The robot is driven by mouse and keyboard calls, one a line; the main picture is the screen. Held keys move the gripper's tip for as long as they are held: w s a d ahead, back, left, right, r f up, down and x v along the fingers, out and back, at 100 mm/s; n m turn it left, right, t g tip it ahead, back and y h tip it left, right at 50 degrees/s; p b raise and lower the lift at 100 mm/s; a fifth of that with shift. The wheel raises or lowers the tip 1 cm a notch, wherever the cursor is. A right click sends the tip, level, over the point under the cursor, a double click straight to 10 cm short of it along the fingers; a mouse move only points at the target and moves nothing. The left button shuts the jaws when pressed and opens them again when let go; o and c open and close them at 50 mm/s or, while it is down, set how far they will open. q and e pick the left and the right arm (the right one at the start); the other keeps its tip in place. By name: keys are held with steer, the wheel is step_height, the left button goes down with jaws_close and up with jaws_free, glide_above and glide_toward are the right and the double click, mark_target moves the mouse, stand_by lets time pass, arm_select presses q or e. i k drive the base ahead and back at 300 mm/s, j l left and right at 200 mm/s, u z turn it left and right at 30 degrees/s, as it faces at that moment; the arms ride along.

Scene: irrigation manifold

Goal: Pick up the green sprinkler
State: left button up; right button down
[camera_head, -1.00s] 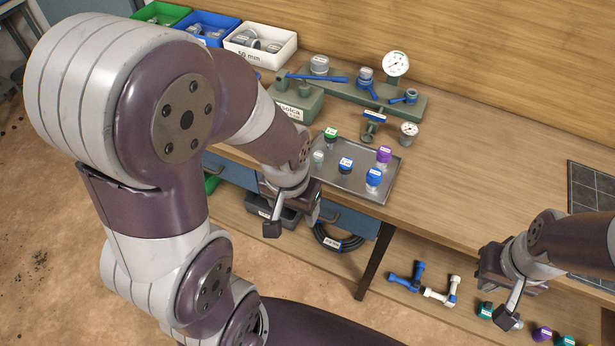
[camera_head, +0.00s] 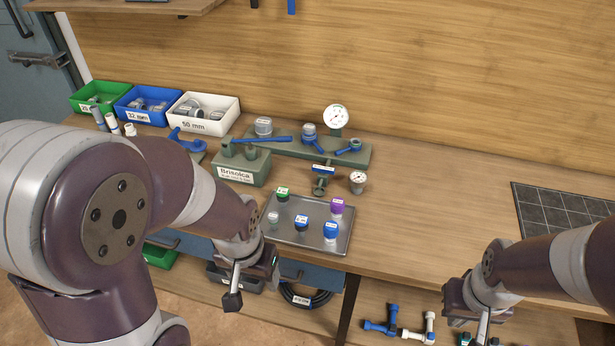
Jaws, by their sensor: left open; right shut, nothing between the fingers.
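A green-capped sprinkler (camera_head: 282,194) stands upright at the back left of the metal tray (camera_head: 286,241) on the workbench. Beside it on the tray are a pale small piece (camera_head: 273,219), two blue-capped pieces (camera_head: 302,223) (camera_head: 330,231) and a purple-capped one (camera_head: 337,206). My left gripper (camera_head: 253,282) is open and empty, in front of the tray's left front corner, apart from the sprinkler. My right gripper (camera_head: 482,325) is shut and empty, far right of the tray, its tips near the picture's lower edge.
Behind the tray stand a green manifold (camera_head: 371,154) with a gauge (camera_head: 336,117) and a labelled green block (camera_head: 241,168). Green, blue and white bins (camera_head: 204,127) are at the back left. A dark tiled mat (camera_head: 562,212) lies right; the bench between is clear.

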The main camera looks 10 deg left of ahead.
mark_target(283, 192)
steer(key=i+j, duration=0.25)
steer(key=j, duration=0.15)
steer(key=i+j, duration=0.3)
steer(key=j, duration=0.15)
steer(key=i+j, duration=0.25)
steer(key=j, duration=0.15)
steer(key=i+z, duration=0.05)
